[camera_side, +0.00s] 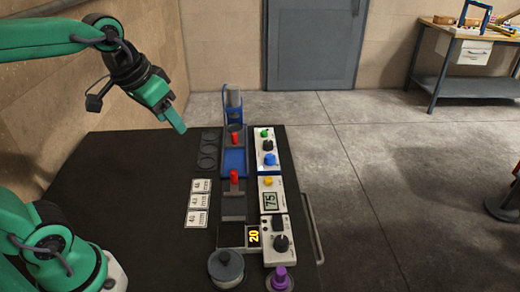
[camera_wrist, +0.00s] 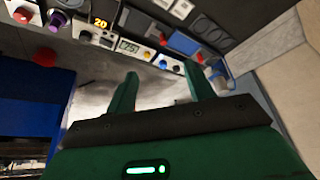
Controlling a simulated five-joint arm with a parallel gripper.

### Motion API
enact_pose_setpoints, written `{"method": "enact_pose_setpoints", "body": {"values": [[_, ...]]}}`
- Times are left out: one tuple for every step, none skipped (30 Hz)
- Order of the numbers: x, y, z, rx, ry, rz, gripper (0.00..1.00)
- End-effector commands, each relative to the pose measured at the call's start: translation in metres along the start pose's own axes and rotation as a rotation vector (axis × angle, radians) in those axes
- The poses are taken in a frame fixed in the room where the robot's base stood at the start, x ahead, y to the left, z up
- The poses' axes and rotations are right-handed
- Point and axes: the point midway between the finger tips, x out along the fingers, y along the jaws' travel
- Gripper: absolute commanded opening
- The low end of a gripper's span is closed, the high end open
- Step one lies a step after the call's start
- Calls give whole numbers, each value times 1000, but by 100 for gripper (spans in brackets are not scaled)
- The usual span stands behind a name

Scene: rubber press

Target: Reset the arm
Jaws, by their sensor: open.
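My gripper (camera_side: 174,112) is raised above the back left of the dark table (camera_side: 100,190) in the side view. In the wrist view my gripper (camera_wrist: 165,95) has its two green fingers spread apart with nothing between them. It is apart from the panels and the press. The blue press (camera_side: 233,115) stands at the back of the table, with a grey cylinder in its frame.
A control panel (camera_side: 266,150) with green, black and blue knobs, a display panel (camera_side: 271,200) reading 75, and a dial panel (camera_side: 278,240) line the right. White cards (camera_side: 198,203), a lidded pot (camera_side: 226,267) and a purple knob (camera_side: 280,279) are nearby. The table's left is clear.

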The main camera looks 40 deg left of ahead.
Motion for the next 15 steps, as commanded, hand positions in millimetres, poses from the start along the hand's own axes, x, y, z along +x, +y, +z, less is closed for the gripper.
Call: {"method": "enact_pose_setpoints", "body": {"values": [[-1, 1, 12, -1, 14, 0, 53], [0, 1, 18, -1, 20, 1, 53], [0, 1, 27, -2, 28, 1, 53], [1, 2, 33, -3, 35, 1, 53], [2, 2, 38, -4, 41, 1, 53], [3, 2, 46, -5, 47, 2, 53], [4, 2, 50, -5, 52, 2, 53], [5, 2, 55, -6, 56, 2, 53], [6, 3, 60, -7, 61, 2, 53], [7, 3, 63, -7, 65, 3, 53], [8, 3, 66, -8, 68, 3, 53], [9, 3, 69, -8, 71, 3, 53], [9, 3, 71, -9, 73, 3, 53], [10, 3, 72, -9, 75, 3, 53], [10, 3, 74, -9, 75, 3, 53]]}}
